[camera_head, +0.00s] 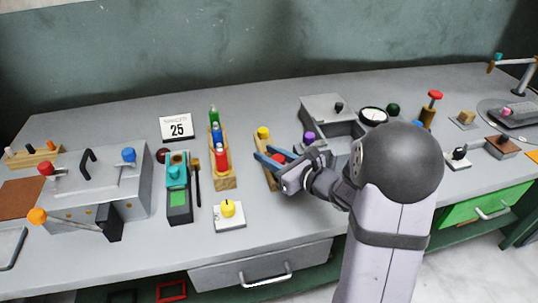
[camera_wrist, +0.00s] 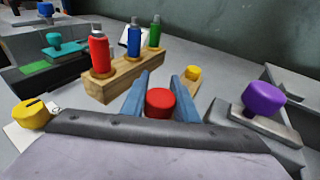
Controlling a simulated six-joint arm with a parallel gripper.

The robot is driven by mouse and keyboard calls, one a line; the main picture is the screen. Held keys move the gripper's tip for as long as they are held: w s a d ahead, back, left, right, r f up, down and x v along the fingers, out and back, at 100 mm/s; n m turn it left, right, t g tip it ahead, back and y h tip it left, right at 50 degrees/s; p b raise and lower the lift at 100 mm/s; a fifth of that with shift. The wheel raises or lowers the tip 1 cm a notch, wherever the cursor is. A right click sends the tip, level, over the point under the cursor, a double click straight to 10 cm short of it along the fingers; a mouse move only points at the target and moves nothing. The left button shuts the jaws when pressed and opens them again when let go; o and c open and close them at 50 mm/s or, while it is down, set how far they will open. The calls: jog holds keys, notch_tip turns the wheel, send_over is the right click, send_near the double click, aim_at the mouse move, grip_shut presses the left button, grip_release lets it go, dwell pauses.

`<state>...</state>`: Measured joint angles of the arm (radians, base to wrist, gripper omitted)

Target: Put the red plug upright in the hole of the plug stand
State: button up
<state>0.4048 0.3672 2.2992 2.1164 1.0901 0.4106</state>
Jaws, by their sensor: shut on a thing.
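The red plug (camera_wrist: 160,103) shows between the blue fingers of my gripper (camera_wrist: 159,80) in the wrist view, with its round top facing the camera. In the head view, a bit of the red plug (camera_head: 279,158) shows between the fingers. My gripper (camera_head: 264,156) is shut on it. A narrow wooden stand (camera_head: 259,148), which looks like the plug stand, lies under the fingers, with a yellow plug (camera_head: 263,132) at its far end. My gripper covers much of this stand. Its hole and the red plug's lower end are hidden, so I cannot tell whether the plug is in the hole.
A wooden rack (camera_head: 224,183) with red, blue and green bottles stands just left of my gripper. A yellow knob on a white base (camera_head: 229,214) sits nearer the front. A purple knob (camera_wrist: 263,98) stands close on the right.

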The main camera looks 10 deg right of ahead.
jog(key=shift+f+b, duration=1.85)
jog(key=shift+b, duration=0.25)
jog(key=o, duration=1.1)
jog(key=shift+s, duration=0.1)
jog(key=shift+o, duration=0.2)
jog(key=shift+d, duration=0.1)
jog(key=shift+s+d, duration=0.15)
jog(key=shift+s, duration=0.1)
jog(key=v, duration=0.6)
jog(key=shift+s+r, duration=0.25)
jog(key=shift+s, duration=0.05)
